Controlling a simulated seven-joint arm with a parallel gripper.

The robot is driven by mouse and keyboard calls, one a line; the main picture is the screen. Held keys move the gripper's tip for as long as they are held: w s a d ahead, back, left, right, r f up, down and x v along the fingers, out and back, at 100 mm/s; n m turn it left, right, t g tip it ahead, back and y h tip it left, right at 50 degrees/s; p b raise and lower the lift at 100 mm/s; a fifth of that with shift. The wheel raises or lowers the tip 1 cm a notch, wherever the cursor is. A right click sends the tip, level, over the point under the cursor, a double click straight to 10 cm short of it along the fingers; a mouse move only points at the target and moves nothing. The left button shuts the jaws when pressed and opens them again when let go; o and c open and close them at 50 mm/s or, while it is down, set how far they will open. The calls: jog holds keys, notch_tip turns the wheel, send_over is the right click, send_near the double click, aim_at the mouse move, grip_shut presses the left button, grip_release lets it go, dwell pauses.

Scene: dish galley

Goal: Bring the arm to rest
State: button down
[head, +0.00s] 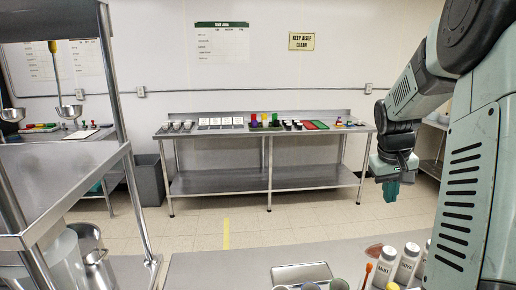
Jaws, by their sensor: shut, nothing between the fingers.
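My gripper (391,190) hangs at the right of the head view, pointing down at the end of my arm. Its teal fingers are together, with nothing between them. It is in the air, in front of the right end of the far steel table (265,178) and above the near counter (220,272). It appears apart from both. My arm fills the right side of the view and hides part of the room behind it.
White labelled bottles (408,262) and a metal tray (301,272) stand on the near counter, below my arm. A steel shelf rack (127,150) stands at the left. A grey bin (149,180) is beside the far table. The floor between is clear.

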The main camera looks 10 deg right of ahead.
jog(key=s+a+r+n+t, duration=0.25)
jog(key=s+a+r, duration=0.45)
jog(key=a, duration=0.4)
jog(key=s+a+r+n+t, duration=0.2)
jog(key=s+a+r+t, duration=0.15)
jog(key=a+r, duration=0.65)
jog(key=s+a+f+m+g+y, duration=0.1)
jog(key=s+a+f, duration=0.2)
jog(key=s, duration=0.4)
jog(key=s+a+f+m+g+y, duration=0.1)
jog(key=s+a+f, duration=0.2)
jog(key=s, duration=0.3)
jog(key=shift+s+y, duration=0.4)
jog(key=shift+a, duration=0.1)
